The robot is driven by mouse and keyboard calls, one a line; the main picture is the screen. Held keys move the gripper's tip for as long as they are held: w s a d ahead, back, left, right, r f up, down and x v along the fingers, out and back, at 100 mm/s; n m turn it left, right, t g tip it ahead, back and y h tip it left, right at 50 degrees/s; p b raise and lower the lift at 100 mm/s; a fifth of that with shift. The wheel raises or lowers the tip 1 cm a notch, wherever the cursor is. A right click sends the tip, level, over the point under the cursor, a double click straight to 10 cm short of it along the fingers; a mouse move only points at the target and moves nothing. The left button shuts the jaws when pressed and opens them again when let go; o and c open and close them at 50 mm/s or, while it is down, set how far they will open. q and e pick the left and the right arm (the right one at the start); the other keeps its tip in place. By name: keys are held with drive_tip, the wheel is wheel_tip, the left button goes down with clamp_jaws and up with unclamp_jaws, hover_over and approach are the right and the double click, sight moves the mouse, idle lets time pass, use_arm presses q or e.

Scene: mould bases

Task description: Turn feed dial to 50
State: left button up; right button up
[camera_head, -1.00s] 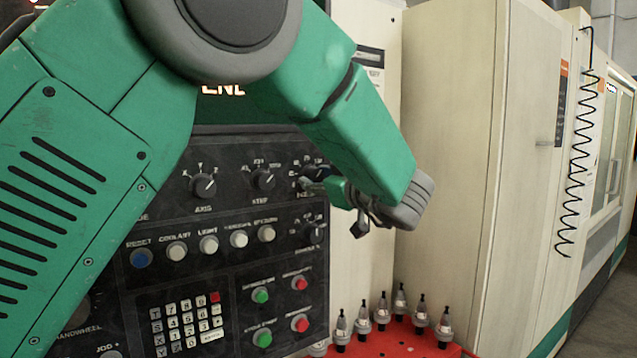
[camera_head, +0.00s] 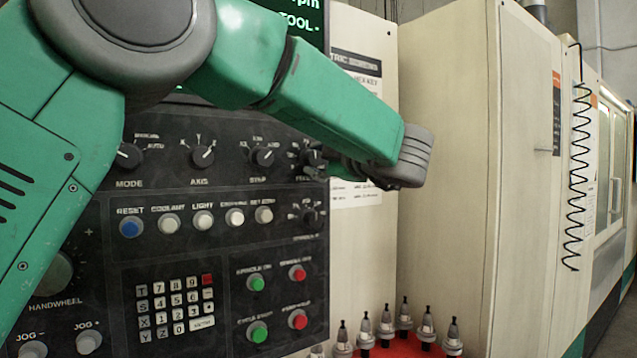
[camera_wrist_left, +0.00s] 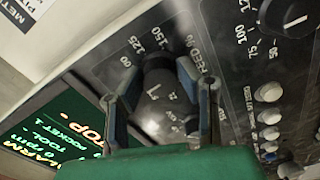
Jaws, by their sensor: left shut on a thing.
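The feed dial (camera_head: 311,157) is a dark round knob at the upper right of the black control panel, partly hidden by my left gripper. In the left wrist view the dial (camera_wrist_left: 160,105) sits between the two fingers, with "FEED %" and the marks 100, 125 and 150 beside it. My left gripper (camera_head: 328,164) reaches it from the right, and its fingers (camera_wrist_left: 160,100) are closed against the knob's sides. I cannot read which mark the knob points to. My right gripper is not in view.
Another dial (camera_head: 309,216) sits just below the feed dial. Step (camera_head: 263,157), axis (camera_head: 203,155) and mode (camera_head: 129,155) knobs stand to its left, above a row of round buttons. A red tray (camera_head: 402,348) with tool holders stands lower right.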

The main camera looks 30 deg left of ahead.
use_arm(q)
drive_tip(key=shift+f+n+b, duration=0.2)
drive_tip(key=shift+n+b, duration=1.15)
drive_tip(key=shift+b, duration=0.2)
drive_tip(key=shift+f+n+b, duration=0.15)
drive_tip(key=shift+n+b, duration=1.2)
drive_tip(key=shift+b, duration=0.2)
drive_tip(key=o, duration=0.9)
drive_tip(key=shift+o, duration=1.2)
drive_tip(key=shift+r, duration=0.1)
drive_tip(key=shift+d+r, duration=0.1)
